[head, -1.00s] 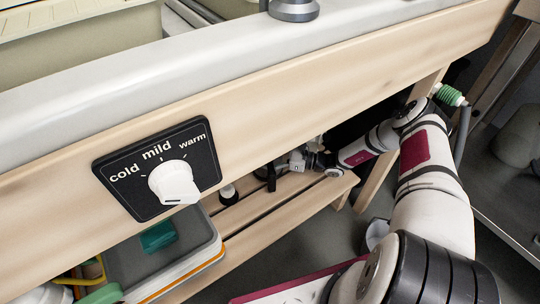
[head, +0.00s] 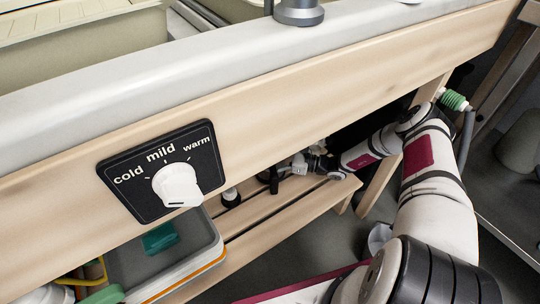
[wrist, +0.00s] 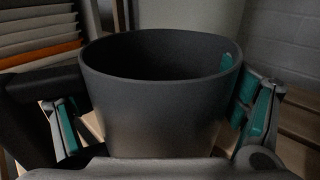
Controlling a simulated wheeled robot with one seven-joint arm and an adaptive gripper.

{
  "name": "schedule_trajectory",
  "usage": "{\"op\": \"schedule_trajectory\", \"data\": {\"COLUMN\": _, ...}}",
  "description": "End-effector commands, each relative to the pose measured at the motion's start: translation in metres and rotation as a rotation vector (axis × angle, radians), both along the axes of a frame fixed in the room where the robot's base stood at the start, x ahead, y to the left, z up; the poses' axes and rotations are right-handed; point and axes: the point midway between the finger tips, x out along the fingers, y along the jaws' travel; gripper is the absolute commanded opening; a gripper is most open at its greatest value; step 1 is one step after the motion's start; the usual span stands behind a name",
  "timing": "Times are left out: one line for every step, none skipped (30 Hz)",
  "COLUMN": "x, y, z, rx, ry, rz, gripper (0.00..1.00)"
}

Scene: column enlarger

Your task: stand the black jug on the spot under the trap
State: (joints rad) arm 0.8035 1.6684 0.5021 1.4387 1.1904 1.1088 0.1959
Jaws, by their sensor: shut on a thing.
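In the wrist view, the black jug (wrist: 155,115) stands upright and fills the middle, its wide open mouth tilted into view and dark inside. My gripper (wrist: 158,118) has its teal-padded fingers on either side of it, the right pad against the wall. A black bar at the left may be its handle. In the head view, my gripper (head: 292,168) is small and far off, under the sink, low over the slatted wooden shelf. A small dark shape there may be the jug; I cannot tell. Neither the trap nor the spot can be made out clearly.
The wooden sink front with its cold-mild-warm dial (head: 177,185) overhangs the shelf (head: 262,225). A small black-and-white item (head: 230,197) stands on the shelf left of my gripper. Stacked trays (head: 205,255) lie at lower left. A wooden leg (head: 378,187) stands beside my arm.

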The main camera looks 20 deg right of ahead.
Motion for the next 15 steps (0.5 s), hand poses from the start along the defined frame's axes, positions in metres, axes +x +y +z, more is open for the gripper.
{"op": "schedule_trajectory", "data": {"x": 0.0001, "y": 0.0000, "z": 0.0003, "rx": 0.001, "ry": -0.001, "rz": 0.000, "gripper": 0.39}}
{"op": "schedule_trajectory", "data": {"x": 0.0001, "y": 0.0000, "z": 0.0002, "rx": 0.001, "ry": -0.001, "rz": 0.000, "gripper": 0.39}}
{"op": "schedule_trajectory", "data": {"x": 0.0001, "y": 0.0000, "z": 0.0000, "rx": 0.001, "ry": -0.001, "rz": 0.000, "gripper": 0.39}}
{"op": "schedule_trajectory", "data": {"x": 0.0001, "y": 0.0000, "z": -0.0003, "rx": 0.001, "ry": -0.001, "rz": 0.000, "gripper": 0.39}}
{"op": "schedule_trajectory", "data": {"x": 0.0001, "y": 0.0000, "z": -0.0005, "rx": 0.001, "ry": -0.001, "rz": 0.000, "gripper": 0.39}}
{"op": "schedule_trajectory", "data": {"x": 0.0001, "y": 0.0000, "z": -0.0009, "rx": 0.001, "ry": -0.001, "rz": 0.000, "gripper": 0.39}}
{"op": "schedule_trajectory", "data": {"x": 0.0002, "y": 0.0001, "z": -0.0012, "rx": 0.001, "ry": -0.001, "rz": 0.000, "gripper": 0.39}}
{"op": "schedule_trajectory", "data": {"x": 0.0002, "y": 0.0001, "z": -0.0015, "rx": 0.001, "ry": -0.001, "rz": 0.000, "gripper": 0.39}}
{"op": "schedule_trajectory", "data": {"x": 0.0002, "y": 0.0000, "z": -0.0019, "rx": 0.001, "ry": -0.001, "rz": 0.000, "gripper": 0.39}}
{"op": "schedule_trajectory", "data": {"x": 0.0003, "y": 0.0001, "z": -0.0022, "rx": 0.001, "ry": -0.001, "rz": 0.000, "gripper": 0.39}}
{"op": "schedule_trajectory", "data": {"x": 0.0002, "y": 0.0000, "z": -0.0026, "rx": 0.001, "ry": -0.001, "rz": 0.000, "gripper": 0.39}}
{"op": "schedule_trajectory", "data": {"x": 0.0003, "y": -0.0001, "z": -0.0030, "rx": 0.000, "ry": -0.001, "rz": 0.000, "gripper": 0.39}}
{"op": "schedule_trajectory", "data": {"x": 0.0003, "y": -0.0001, "z": -0.0033, "rx": 0.000, "ry": -0.001, "rz": 0.000, "gripper": 0.39}}
{"op": "schedule_trajectory", "data": {"x": 0.0003, "y": -0.0001, "z": -0.0036, "rx": 0.000, "ry": -0.001, "rz": 0.000, "gripper": 0.39}}
{"op": "schedule_trajectory", "data": {"x": 0.0004, "y": -0.0001, "z": -0.0041, "rx": 0.000, "ry": -0.001, "rz": 0.000, "gripper": 0.39}}
